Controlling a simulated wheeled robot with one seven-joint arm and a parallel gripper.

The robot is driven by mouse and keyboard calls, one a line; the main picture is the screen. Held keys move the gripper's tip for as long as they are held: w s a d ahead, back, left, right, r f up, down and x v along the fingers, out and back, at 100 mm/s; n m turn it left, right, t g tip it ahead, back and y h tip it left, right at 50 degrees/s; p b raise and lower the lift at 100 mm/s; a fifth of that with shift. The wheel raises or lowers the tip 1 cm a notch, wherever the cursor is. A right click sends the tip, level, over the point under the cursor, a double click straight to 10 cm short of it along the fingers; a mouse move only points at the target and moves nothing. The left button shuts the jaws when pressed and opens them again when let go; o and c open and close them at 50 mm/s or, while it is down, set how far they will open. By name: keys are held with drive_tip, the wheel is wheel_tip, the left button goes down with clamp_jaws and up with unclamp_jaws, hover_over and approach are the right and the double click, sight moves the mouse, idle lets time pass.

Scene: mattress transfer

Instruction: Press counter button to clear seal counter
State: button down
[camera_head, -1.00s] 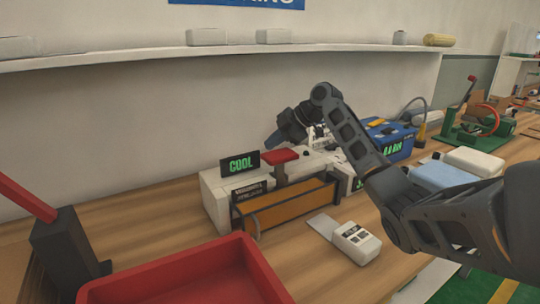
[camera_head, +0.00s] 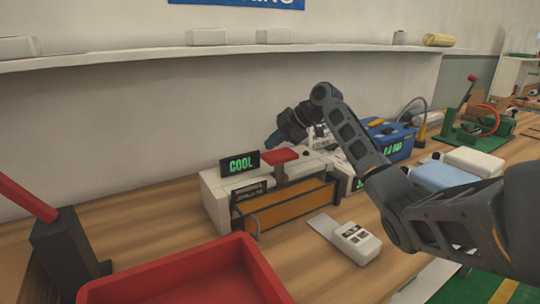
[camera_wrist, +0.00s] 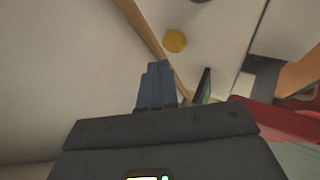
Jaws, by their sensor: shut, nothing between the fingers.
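A white sealing machine (camera_head: 214,203) stands on the bench, with a green-lit COOL display (camera_head: 240,163), a red pad (camera_head: 280,156) and an orange-brown front panel. A second green readout (camera_head: 358,184) at its right end is partly hidden by my arm. In the wrist view, a round yellow button (camera_wrist: 174,41) sits on a pale surface just beyond my fingertips. My gripper (camera_wrist: 158,68) is shut and empty, apart from the button in the picture; I cannot tell the exact gap.
A blue box (camera_head: 394,143) with a green readout stands behind my arm. A white handheld device (camera_head: 357,242) lies in front of the machine. A red tray (camera_head: 190,275) is at the front left. A shelf (camera_head: 130,58) runs above the bench.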

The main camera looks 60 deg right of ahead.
drive_tip(key=shift+f, duration=0.15)
drive_tip(key=shift+f+b, duration=0.25)
drive_tip(key=shift+b, duration=0.1)
drive_tip(key=shift+f+b, duration=0.65)
drive_tip(key=shift+f, duration=0.35)
idle(1.0)
drive_tip(key=shift+r, duration=0.1)
drive_tip(key=shift+r+p, duration=0.75)
drive_tip(key=shift+r, duration=0.5)
drive_tip(key=shift+r+p, duration=1.35)
drive_tip(key=shift+r, duration=1.2)
